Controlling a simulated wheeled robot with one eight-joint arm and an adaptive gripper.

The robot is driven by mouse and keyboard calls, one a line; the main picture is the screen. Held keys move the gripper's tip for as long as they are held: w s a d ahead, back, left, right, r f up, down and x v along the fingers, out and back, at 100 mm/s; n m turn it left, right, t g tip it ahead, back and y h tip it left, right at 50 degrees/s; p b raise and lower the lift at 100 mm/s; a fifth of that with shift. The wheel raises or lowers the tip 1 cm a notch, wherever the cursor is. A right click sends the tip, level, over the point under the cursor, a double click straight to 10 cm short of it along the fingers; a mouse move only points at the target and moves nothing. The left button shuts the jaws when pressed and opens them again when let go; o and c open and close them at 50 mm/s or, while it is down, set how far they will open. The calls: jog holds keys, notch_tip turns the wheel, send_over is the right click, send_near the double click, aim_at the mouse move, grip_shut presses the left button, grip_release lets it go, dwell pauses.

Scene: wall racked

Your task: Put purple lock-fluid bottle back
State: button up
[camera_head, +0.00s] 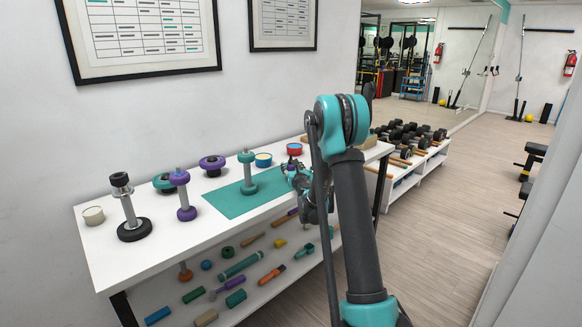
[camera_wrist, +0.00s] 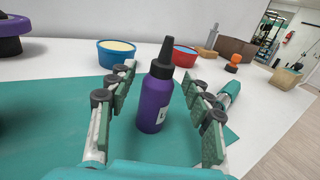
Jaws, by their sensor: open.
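The purple lock-fluid bottle (camera_wrist: 155,103), with a black pointed nozzle cap and a white label, stands upright on the teal mat (camera_wrist: 60,120) in the wrist view. My gripper (camera_wrist: 160,80) is open, with one finger on each side of the bottle. The right finger looks close to it, but I cannot tell whether either finger touches. In the head view my gripper (camera_head: 298,176) is over the right end of the teal mat (camera_head: 222,203) on the white table, and my arm hides most of that spot.
A blue bowl (camera_wrist: 114,54) and a red bowl (camera_wrist: 185,56) stand behind the bottle. A teal-handled tool (camera_wrist: 229,92) lies to its right. Several weighted posts, including a black one (camera_head: 131,215), stand along the table (camera_head: 165,250). A lower shelf holds loose parts.

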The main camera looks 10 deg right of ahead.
jog(key=s, duration=0.7)
jog(key=s+d, duration=0.1)
jog(key=s, duration=0.2)
jog(key=shift+s, duration=0.35)
jog(key=shift+s+d+r, duration=0.15)
jog(key=shift+d, duration=0.1)
jog(key=s+d+r+m+g+h, duration=0.1)
jog(key=s+d+r+m+h, duration=0.5)
jog(key=m, duration=0.6)
jog(key=s+d+f+m+g+h, duration=0.1)
jog(key=s+d+f+m+g, duration=0.15)
jog(key=s+m, duration=0.25)
jog(key=s+d+f+m+g, duration=0.1)
jog(key=s+d+m+g, duration=0.15)
jog(key=s+m, duration=0.35)
jog(key=s+a+f+m+g+y, duration=0.1)
jog(key=s+f+m, duration=0.3)
jog(key=s, duration=0.4)
jog(key=s+a+f+m+g+y, duration=0.2)
jog(key=s+a+f+m+g, duration=0.2)
jog(key=s, duration=0.5)
jog(key=s+a+f+m+g+y, duration=0.2)
jog(key=s+m, duration=0.4)
jog(key=s, duration=0.3)
notch_tip(320, 180, down, 3)
jog(key=shift+s+a+r+g, duration=0.25)
jog(key=shift+a+g, duration=0.15)
jog(key=shift+a, duration=0.35)
